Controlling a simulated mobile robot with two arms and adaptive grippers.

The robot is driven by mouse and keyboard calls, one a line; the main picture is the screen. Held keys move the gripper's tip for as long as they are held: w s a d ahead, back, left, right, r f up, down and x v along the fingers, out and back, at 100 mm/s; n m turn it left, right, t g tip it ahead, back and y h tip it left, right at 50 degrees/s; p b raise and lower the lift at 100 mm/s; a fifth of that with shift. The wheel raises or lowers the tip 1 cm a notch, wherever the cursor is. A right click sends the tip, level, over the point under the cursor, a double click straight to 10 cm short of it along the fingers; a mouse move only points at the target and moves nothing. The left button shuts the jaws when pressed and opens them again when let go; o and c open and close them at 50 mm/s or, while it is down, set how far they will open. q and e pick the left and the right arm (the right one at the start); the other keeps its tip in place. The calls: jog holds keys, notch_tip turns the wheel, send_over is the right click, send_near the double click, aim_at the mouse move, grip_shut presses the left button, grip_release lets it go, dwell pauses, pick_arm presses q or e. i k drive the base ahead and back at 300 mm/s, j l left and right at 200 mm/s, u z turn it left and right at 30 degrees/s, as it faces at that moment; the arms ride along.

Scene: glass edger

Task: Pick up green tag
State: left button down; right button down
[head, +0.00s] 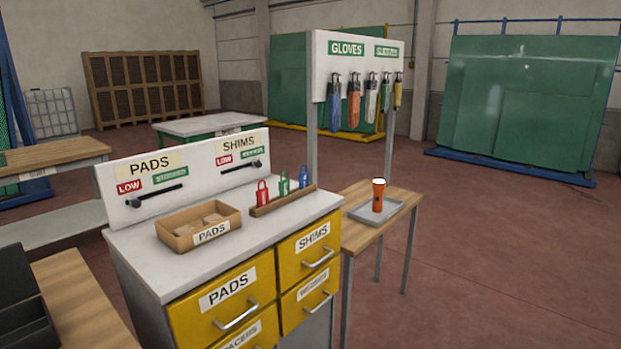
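The green tag (284,184) stands in a brown wooden holder (284,201) on the grey top of the yellow-drawer cabinet. A red tag (262,192) is to its left and a blue tag (304,176) to its right, all in a row along the holder. The lower edges of the tags are hidden by the holder's front. Neither of my grippers shows in the head view.
A PADS box (199,226) stands on the cabinet (262,240) left of the holder. A board (190,172) rises behind it. At right, a small table (362,236) bears a grey tray (392,212) with an orange cup-like object (378,194). Gloves hang behind.

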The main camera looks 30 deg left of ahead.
aim_at(285, 185)
jog(key=i+l+u, duration=0.1)
jog(key=i+u, duration=0.3)
jog(key=i+l+u, duration=0.2)
jog(key=i+u, duration=0.2)
jog(key=i+l+u, duration=0.4)
